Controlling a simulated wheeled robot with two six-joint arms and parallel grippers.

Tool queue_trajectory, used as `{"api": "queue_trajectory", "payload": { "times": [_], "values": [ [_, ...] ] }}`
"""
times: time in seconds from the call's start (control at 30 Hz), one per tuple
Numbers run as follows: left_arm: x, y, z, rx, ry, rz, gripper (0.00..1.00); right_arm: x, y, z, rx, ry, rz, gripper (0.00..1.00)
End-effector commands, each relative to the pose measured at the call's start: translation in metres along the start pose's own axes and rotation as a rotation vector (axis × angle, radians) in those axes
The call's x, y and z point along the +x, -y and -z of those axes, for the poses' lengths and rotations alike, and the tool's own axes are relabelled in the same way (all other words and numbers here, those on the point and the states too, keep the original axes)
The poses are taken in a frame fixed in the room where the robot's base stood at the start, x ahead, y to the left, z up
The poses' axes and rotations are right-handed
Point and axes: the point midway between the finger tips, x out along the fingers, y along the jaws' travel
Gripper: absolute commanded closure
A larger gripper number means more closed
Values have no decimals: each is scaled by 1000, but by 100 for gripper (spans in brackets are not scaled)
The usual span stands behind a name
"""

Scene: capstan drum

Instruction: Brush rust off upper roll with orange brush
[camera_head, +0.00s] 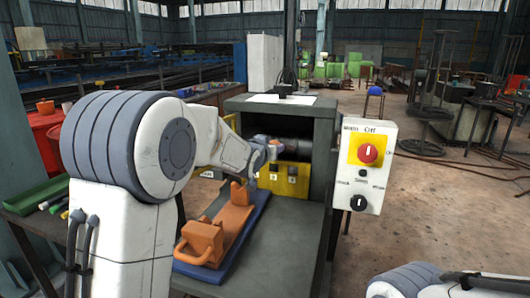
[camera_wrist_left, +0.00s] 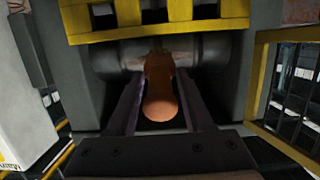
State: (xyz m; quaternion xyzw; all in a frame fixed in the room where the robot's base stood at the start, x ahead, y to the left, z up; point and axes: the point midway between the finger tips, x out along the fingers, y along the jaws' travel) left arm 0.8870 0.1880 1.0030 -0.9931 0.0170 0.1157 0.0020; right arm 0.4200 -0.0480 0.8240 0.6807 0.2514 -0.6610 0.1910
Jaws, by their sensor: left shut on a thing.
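My left gripper (camera_head: 268,150) reaches into the opening of the grey machine. In the left wrist view the gripper (camera_wrist_left: 160,92) is shut on the orange handle of the brush (camera_wrist_left: 161,100). My right gripper is out of view; only part of that arm shows at the lower right.
A yellow guard (camera_head: 284,181) crosses the opening below the roll. A control box (camera_head: 364,165) with red and black knobs stands to its right. Orange blocks (camera_head: 203,240) sit on a blue tray (camera_head: 227,271) in front. A green tray (camera_head: 36,195) is at left.

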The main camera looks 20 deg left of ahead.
Motion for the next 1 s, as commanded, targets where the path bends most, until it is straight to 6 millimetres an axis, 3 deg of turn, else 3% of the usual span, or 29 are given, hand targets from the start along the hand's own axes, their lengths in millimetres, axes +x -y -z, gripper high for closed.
{"api": "queue_trajectory", "payload": {
  "times": [0.17,0.4,0.63,0.8,1.0],
  "values": [
    [1,-16,-1,-1,-6,-1,100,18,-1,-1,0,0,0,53],
    [1,-23,1,-1,-3,-1,100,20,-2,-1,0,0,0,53],
    [1,-43,1,-1,-3,-3,100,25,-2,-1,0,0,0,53],
    [1,-57,4,-1,-1,-3,100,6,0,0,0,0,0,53],
    [0,-61,1,0,-3,0,100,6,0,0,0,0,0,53]
  ]
}}
